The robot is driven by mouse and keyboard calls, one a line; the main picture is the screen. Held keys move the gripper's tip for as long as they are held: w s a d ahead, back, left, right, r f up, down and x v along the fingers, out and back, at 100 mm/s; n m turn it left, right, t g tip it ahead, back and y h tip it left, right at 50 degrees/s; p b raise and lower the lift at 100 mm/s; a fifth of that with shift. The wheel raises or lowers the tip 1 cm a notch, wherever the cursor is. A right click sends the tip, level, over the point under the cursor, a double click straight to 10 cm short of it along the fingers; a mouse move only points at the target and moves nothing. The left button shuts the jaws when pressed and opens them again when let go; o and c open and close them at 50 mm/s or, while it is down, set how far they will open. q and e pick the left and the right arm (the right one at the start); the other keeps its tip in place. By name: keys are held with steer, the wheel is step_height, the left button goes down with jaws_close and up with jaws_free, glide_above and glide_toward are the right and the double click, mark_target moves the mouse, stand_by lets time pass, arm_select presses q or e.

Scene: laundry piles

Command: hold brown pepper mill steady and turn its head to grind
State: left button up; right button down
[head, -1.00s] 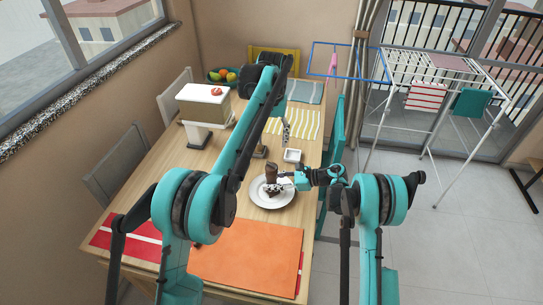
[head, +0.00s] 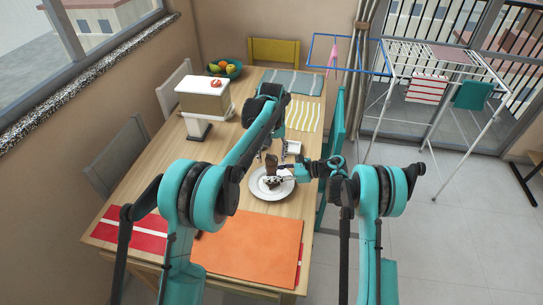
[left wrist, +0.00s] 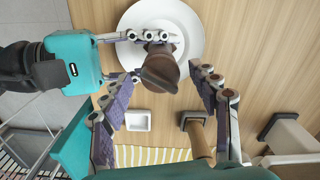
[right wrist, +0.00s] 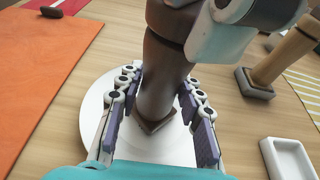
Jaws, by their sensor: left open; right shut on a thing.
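The brown pepper mill (head: 271,163) stands upright at the white plate (head: 289,189), with its dark body and square foot seen in the right wrist view (right wrist: 158,85). My right gripper (head: 284,171) is shut on the mill's body from the right, with a finger on each side. My left gripper (head: 271,154) is open around the upper part of the mill. In the left wrist view the mill's rounded head (left wrist: 160,74) lies between the spread fingers, and I see a gap beside them. Part of the left gripper covers the mill's top in the right wrist view.
A small white dish (head: 294,148) is just behind the plate. A light wooden piece with a grey square base (left wrist: 197,138) stands close by. An orange mat (head: 250,245) lies in front, a striped mat (head: 304,115) behind. A white-topped box (head: 203,98) is at the left.

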arm_select(q)
steer(key=shift+f, duration=0.15)
steer(key=c, duration=1.2)
steer(key=shift+m, duration=0.3)
steer(key=m, duration=0.4)
steer(key=shift+m, duration=0.3)
steer(key=m, duration=0.5)
steer(key=shift+m, duration=0.3)
